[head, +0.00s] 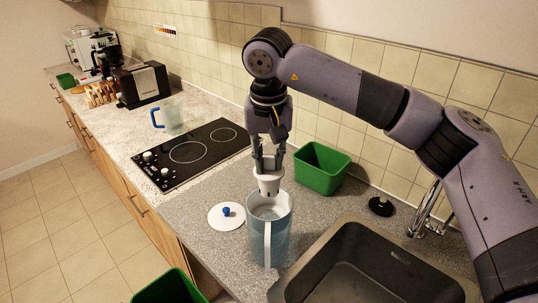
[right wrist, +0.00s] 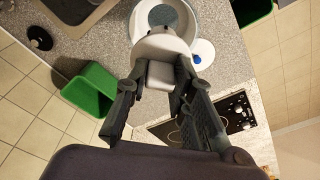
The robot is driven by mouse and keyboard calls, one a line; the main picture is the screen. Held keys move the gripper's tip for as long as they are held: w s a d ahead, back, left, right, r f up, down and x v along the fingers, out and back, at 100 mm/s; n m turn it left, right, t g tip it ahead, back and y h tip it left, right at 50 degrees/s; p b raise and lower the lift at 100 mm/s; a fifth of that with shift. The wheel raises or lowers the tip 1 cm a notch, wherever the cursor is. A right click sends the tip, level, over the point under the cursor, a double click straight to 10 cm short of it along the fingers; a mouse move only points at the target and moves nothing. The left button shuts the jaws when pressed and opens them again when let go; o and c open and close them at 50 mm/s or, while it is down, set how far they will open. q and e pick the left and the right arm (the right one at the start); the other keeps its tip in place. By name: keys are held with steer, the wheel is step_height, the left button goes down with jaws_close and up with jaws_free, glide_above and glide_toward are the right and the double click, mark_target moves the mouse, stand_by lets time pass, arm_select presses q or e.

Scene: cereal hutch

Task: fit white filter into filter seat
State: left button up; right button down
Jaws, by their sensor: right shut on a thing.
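My right gripper (head: 268,161) is shut on the white filter (head: 269,184), a small tapered cup that points down. The filter is over the mouth of the bluish pitcher (head: 279,240) with a white handle. In the head view its lower end is at the pitcher's far rim; I cannot tell if they touch. The filter seat inside the pitcher is mostly hidden. The right wrist view shows the filter (right wrist: 161,48) between my fingers (right wrist: 155,82), overlapping the near rim of the pitcher (right wrist: 138,22). My left gripper is not in view.
A white lid with blue knob (head: 226,214) lies left of the pitcher. A green bin (head: 321,168) stands behind right, the sink (head: 350,262) at right. A black cooktop (head: 190,153), a clear jug (head: 172,118) and a toaster (head: 143,85) are farther left.

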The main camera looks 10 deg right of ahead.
mark_target(269, 174)
steer(key=shift+f+b, duration=4.85)
steer(key=shift+f, duration=2.25)
steer(key=shift+f+b, duration=0.4)
steer(key=c, duration=1.3)
jaws_free()
steer(key=r, duration=0.4)
steer(key=s+r, duration=0.1)
steer(key=r, duration=0.7)
steer(key=shift+s+a, duration=0.2)
steer(key=shift+f, duration=0.1)
